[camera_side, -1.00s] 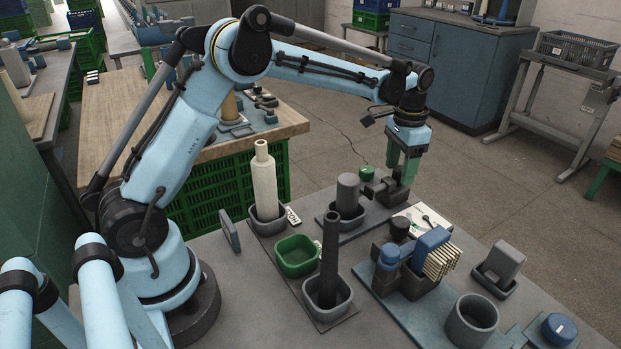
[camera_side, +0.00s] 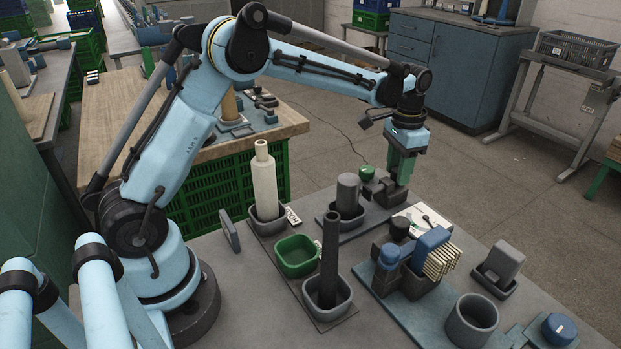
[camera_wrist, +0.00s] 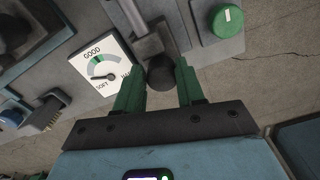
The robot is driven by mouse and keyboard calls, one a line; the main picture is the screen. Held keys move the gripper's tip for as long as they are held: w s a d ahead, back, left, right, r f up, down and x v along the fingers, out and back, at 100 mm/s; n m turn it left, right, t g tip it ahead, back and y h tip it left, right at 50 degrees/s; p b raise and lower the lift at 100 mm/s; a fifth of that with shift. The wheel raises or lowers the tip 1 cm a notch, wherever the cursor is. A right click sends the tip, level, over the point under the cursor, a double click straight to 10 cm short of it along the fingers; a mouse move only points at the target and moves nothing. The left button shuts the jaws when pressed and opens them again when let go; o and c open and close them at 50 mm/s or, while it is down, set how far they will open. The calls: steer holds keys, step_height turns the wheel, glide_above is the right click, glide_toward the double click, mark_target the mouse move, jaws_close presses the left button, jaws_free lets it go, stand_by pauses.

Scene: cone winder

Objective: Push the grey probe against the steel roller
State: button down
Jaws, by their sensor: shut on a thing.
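My gripper (camera_side: 400,176) points down at the back edge of the table, its green fingers close together in the side view. In the wrist view my gripper (camera_wrist: 158,85) has a finger on each side of a dark round end, which I take for the grey probe (camera_wrist: 160,73); it is shut on this. A grey metal bar (camera_wrist: 134,16) runs up from it over a grey block. I cannot tell for sure which part is the steel roller, or whether the probe touches it. The fingers hide most of the probe in the side view.
A dial card (camera_wrist: 100,62) marked GOOD and SOFT lies beside the fingers, its needle toward the SOFT side. A green knob (camera_wrist: 228,20) sits on the other side. A grey cylinder (camera_side: 347,190) and a cream bottle-shaped piece (camera_side: 265,185) stand in trays to the left.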

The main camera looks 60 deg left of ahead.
mark_target(387, 180)
steer(key=shift+s+a, duration=0.15)
steer(key=shift+s, duration=0.55)
steer(key=shift+s+a, duration=0.1)
steer(key=shift+s, duration=0.55)
steer(key=c, duration=0.8)
jaws_free()
steer(key=shift+o, duration=0.2)
steer(key=shift+d, duration=0.1)
steer(key=shift+r, duration=0.5)
step_height(387, 180, up, 11)
